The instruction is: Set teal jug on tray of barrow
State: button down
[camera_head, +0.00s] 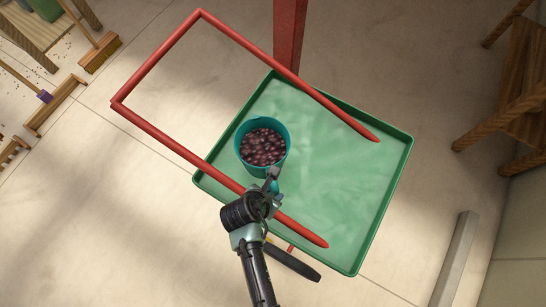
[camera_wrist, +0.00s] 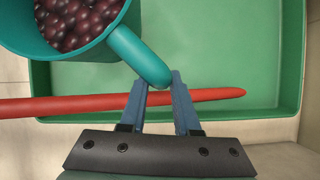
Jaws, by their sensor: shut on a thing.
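The teal jug (camera_head: 240,154) is full of dark red beans and shows over the left part of the green tray (camera_head: 345,215) of the barrow. My gripper (camera_head: 271,182) is shut on the jug's handle, which shows between the fingers (camera_wrist: 158,84) in the wrist view. The jug (camera_wrist: 62,52) looks upright there, at the upper left. I cannot tell whether its base touches the tray or is held above it. The tray's rim also shows in the wrist view (camera_wrist: 293,70).
The barrow's red handle frame (camera_head: 150,130) reaches over the tray, and one bar (camera_wrist: 215,96) passes close under my fingers. A dark wheel (camera_head: 292,263) is below. The tray's right part is bare. A wooden stool (camera_head: 520,95) stands right; a brush (camera_head: 100,53) lies upper left.

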jog(key=shift+w+f, duration=0.15)
jog(key=shift+f, duration=1.05)
jog(key=shift+f+b, duration=0.1)
jog(key=shift+b, duration=0.2)
jog(key=c, duration=0.6)
grip_release()
jog(key=shift+s+f, duration=0.15)
jog(key=shift+s, duration=0.05)
